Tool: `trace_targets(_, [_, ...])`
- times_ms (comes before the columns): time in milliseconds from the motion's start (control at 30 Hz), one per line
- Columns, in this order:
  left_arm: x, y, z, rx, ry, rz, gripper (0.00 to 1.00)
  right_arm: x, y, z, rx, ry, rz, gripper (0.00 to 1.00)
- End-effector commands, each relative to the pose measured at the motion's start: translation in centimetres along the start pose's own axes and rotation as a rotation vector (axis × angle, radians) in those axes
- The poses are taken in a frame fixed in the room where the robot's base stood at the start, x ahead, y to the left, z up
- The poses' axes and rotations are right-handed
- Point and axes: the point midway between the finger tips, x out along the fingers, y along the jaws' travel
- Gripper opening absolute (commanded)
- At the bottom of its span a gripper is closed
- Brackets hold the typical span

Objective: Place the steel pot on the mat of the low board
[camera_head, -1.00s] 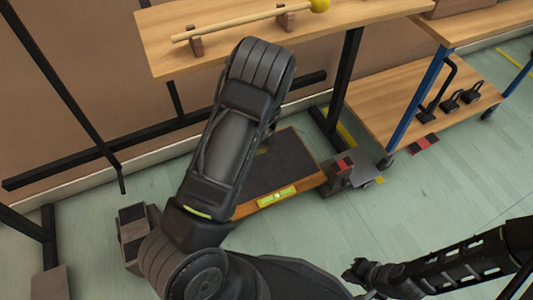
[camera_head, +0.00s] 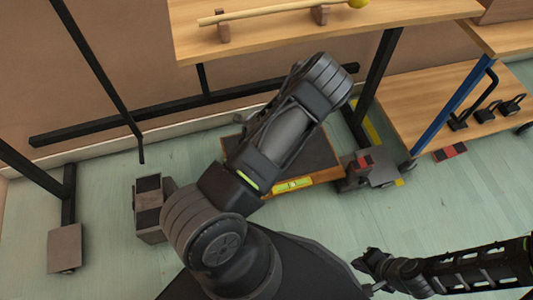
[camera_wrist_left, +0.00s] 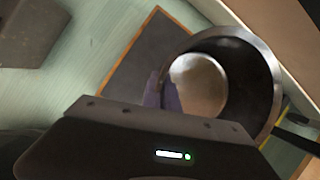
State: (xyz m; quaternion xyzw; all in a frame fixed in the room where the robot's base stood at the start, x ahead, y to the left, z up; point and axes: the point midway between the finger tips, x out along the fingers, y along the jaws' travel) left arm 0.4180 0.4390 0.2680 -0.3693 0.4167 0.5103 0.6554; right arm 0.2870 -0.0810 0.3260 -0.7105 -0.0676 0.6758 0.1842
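The steel pot (camera_wrist_left: 228,84) shows in the left wrist view, its round mouth and shiny inside toward the camera. My left gripper (camera_wrist_left: 162,90) has its fingers at the pot's left rim and appears shut on it. The pot is hidden behind my left arm in the head view. The low board (camera_head: 311,180) has a dark mat (camera_head: 318,152) and a wooden edge; my left arm covers part of it. The mat also shows behind the pot in the left wrist view (camera_wrist_left: 140,62). My right gripper (camera_head: 362,275) is empty at the lower right, its fingertips apart.
A wooden table (camera_head: 400,22) with a stick on two rests stands above and behind the board. A wooden shelf (camera_head: 420,110) with dark weights is at right. A grey pedal-like block (camera_head: 149,208) is left of the board. A yellow-green level (camera_head: 293,185) sits on the board's front edge.

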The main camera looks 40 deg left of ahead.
Motion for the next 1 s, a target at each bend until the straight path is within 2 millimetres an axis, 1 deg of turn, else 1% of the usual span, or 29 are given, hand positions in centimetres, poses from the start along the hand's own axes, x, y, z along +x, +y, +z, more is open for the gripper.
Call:
trace_targets(33, [1.1,0.1,-0.5,0.002,0.000,0.002,0.00,0.6,0.3,-0.1,0.002,0.003,0.001,0.00])
trace_targets(100, [2.4,0.2,-1.0,0.001,0.000,0.002,0.00,1.1,0.6,-0.3,0.004,0.006,0.003,0.00])
trace_targets(233, [4.3,0.3,-1.8,0.001,0.001,0.000,0.00,1.7,1.0,-0.5,0.007,0.012,0.006,0.00])
trace_targets(333, [4.8,0.2,-2.0,0.000,0.000,-0.001,0.00,1.7,1.1,-0.6,0.009,0.014,0.007,0.00])
trace_targets(567, [4.7,0.2,-1.9,-0.001,0.000,-0.001,0.00,1.6,1.1,-0.6,0.009,0.015,0.007,0.00])
trace_targets(667, [5.0,0.3,-2.0,-0.001,0.000,-0.001,0.00,1.8,1.1,-0.6,0.009,0.015,0.007,0.00])
trace_targets(900, [7.9,0.5,-3.2,0.000,0.000,0.000,0.00,3.0,1.8,-0.9,0.013,0.022,0.011,0.00])
trace_targets(1000, [8.3,0.5,-3.4,0.000,0.000,-0.001,0.00,3.0,1.9,-1.0,0.014,0.024,0.011,0.00])
